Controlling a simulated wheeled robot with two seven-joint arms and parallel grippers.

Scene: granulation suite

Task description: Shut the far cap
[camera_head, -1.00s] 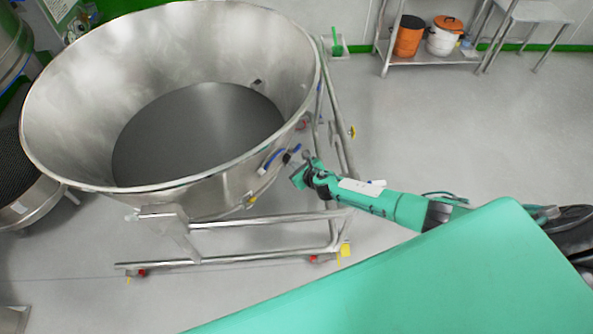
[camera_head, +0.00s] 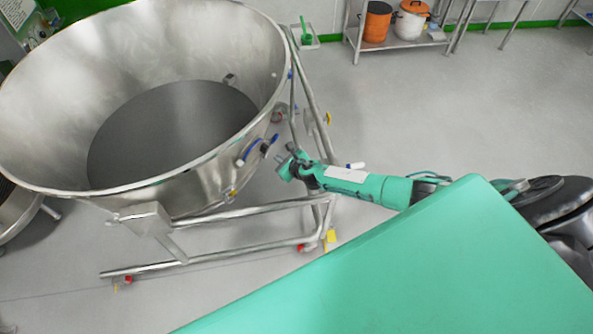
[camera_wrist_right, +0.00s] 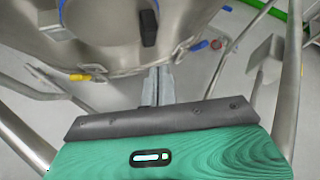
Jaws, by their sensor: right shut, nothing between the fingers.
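A large steel bowl (camera_head: 150,190) stands on a tubular frame. On its outer right side is a fitting with a blue handle and a dark end (camera_head: 250,150); a smaller fitting (camera_head: 278,116) sits farther back. I cannot tell which is the far cap or how it stands. My right gripper (camera_head: 283,166) is shut and empty, just right of the nearer fitting and apart from it. In the right wrist view its fingers (camera_wrist_right: 157,85) point at the bowl's underside, below a round port (camera_wrist_right: 100,18) with a black handle (camera_wrist_right: 148,28). My left gripper is out of view.
The steel frame rails (camera_head: 240,212) run below and beside my right gripper. A yellow tag (camera_head: 331,236) hangs near a frame foot. A shelf (camera_head: 400,42) with an orange bucket (camera_head: 376,22) and a white one stands at the back. The floor to the right is clear.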

